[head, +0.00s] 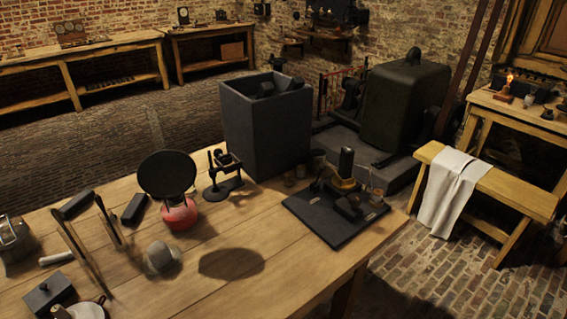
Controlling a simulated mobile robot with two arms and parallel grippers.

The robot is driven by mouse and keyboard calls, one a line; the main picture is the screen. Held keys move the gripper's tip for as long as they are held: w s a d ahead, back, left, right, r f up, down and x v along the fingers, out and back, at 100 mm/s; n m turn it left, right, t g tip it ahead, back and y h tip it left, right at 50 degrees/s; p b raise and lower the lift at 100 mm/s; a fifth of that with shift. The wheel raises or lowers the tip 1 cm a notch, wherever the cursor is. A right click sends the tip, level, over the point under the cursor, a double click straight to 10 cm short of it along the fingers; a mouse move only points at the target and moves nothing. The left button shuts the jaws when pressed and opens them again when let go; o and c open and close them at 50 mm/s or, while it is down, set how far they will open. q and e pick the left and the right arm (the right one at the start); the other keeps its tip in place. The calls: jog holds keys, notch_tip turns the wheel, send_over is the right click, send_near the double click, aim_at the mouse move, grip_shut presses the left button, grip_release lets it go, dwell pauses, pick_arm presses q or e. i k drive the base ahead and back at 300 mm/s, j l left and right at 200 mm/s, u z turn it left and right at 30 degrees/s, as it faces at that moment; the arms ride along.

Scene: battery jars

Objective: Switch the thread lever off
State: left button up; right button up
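No part is clearly recognisable as the thread lever at this size. A black baseboard (315,228) on the right end of the table carries a small apparatus with a dark upright cylinder (346,162), a brass-coloured part (343,184) and low black blocks (348,207). A small black stand (222,188) with an upright post and a side arm stands left of it, beside the big grey box. I cannot tell the position of any lever on either. Neither of my grippers can be made out in the head view.
A tall open grey box (265,130) holds dark blocks. A red-based object with a round black disc (166,173), tilted strips (80,245), dark blocks (134,208) and a lidded box (49,291) crowd the left. The front middle of the wooden table (270,285) is clear.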

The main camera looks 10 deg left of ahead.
aim_at(321, 168)
jog(key=l+u, duration=0.1)
jog(key=u, duration=0.25)
jog(key=i+l+u, duration=0.1)
jog(key=u, duration=0.25)
jog(key=l+u, duration=0.1)
jog(key=u, duration=0.25)
jog(key=l+u, duration=0.3)
jog(key=l, duration=0.55)
jog(key=l+u, duration=0.3)
jog(key=l, duration=0.6)
